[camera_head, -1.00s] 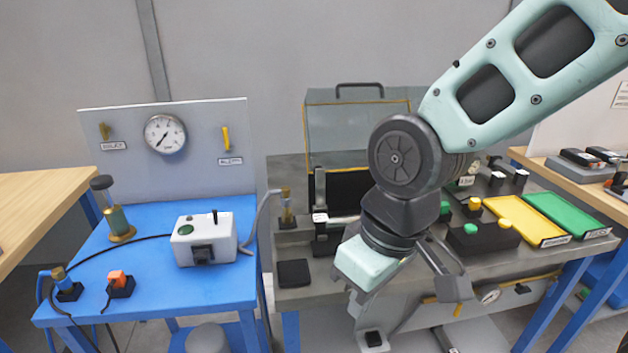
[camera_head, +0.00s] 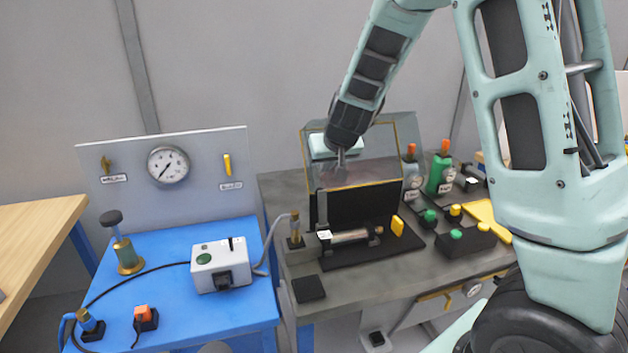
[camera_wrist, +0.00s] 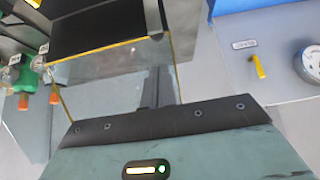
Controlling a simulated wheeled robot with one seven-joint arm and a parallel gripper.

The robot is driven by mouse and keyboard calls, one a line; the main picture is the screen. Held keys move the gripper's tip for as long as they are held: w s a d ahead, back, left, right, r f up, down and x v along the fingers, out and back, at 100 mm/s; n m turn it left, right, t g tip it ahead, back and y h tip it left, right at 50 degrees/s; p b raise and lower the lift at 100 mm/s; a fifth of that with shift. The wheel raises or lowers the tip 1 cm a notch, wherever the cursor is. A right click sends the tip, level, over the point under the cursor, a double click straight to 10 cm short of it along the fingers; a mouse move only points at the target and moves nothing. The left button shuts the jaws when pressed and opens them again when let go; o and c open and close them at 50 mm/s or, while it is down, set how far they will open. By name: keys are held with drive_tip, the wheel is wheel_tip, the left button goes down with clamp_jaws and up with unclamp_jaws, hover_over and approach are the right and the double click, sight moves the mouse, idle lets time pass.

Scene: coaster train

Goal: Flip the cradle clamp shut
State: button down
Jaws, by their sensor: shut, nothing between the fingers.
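The cradle (camera_head: 345,237) is a dark fixture on a black base on the grey bench, with a metal cylinder lying across it. A yellow tab (camera_head: 397,226) stands tilted up at its right end; it looks like the clamp, but I cannot be sure. My gripper (camera_head: 341,160) is shut and empty, up and behind the cradle, at the clear yellow-edged guard panel (camera_head: 372,172). In the wrist view, the shut fingers (camera_wrist: 152,92) show dark against the clear panel (camera_wrist: 110,78). Whether they touch it is unclear. The cradle is not identifiable there.
Green and grey bottles (camera_head: 440,172) stand right of the guard. Black button boxes (camera_head: 466,240) and a yellow tray (camera_head: 490,216) lie further right, partly behind my arm. A blue table (camera_head: 170,302) with a white box (camera_head: 220,265) stands left. A black pad (camera_head: 309,289) lies at the bench front.

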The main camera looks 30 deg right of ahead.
sight(317, 187)
drive_tip(key=b+x, duration=0.1)
drive_tip(key=x, duration=0.9)
drive_tip(key=shift+b, duration=0.4)
drive_tip(key=shift+f+b, duration=0.15)
drive_tip(key=shift+b, duration=0.2)
drive_tip(key=shift+s+b, duration=0.15)
drive_tip(key=shift+b, duration=0.2)
drive_tip(key=shift+s+t+b, duration=0.2)
drive_tip(key=shift+t+b, duration=0.35)
drive_tip(key=shift+t, duration=0.05)
